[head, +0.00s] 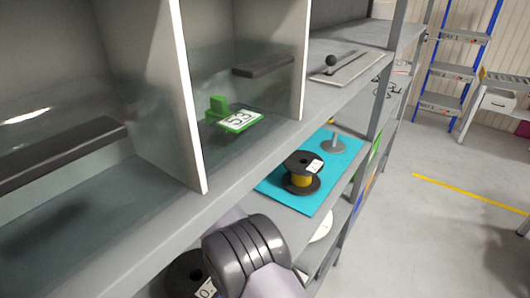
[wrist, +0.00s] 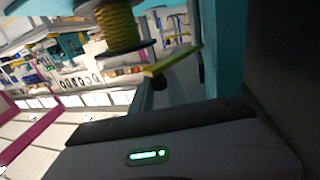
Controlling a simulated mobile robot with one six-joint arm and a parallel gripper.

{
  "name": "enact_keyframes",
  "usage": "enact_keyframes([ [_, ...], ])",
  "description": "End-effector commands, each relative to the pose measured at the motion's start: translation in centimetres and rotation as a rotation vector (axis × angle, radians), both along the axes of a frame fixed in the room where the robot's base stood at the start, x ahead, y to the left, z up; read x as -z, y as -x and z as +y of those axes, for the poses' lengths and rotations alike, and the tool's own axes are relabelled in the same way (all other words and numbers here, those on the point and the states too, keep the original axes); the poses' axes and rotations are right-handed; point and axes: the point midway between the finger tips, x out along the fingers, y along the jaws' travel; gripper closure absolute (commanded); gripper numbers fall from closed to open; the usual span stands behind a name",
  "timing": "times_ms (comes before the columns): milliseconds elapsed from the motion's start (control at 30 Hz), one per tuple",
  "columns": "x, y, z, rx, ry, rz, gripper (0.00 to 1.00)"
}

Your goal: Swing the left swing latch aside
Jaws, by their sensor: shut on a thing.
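In the wrist view, a short yellow-green bar (wrist: 172,60), which looks like the swing latch, lies at the tips of my gripper (wrist: 168,74). The small dark fingertips are shut on it, though the contact itself is hard to make out. A reel with yellow cable (wrist: 120,26) is just beyond it at upper left. In the head view, my grey wrist (head: 243,253) reaches in below the shelf edge; my gripper and the latch are hidden there. I cannot see a second latch.
A black reel with yellow cable (head: 302,174) stands on a teal mat (head: 334,151) on the lower shelf. Another dark reel (head: 187,272) is partly hidden at bottom left. The upper shelf edge (head: 222,201) runs close above my arm. Floor at right is clear.

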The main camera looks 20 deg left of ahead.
Motion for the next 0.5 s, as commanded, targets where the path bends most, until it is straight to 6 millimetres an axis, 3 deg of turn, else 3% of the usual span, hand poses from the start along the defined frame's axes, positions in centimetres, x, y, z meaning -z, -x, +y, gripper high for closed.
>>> enact_keyframes([
  [500,-0.11,-0.06,-0.07,0.046,0.0,-0.002,1.0],
])
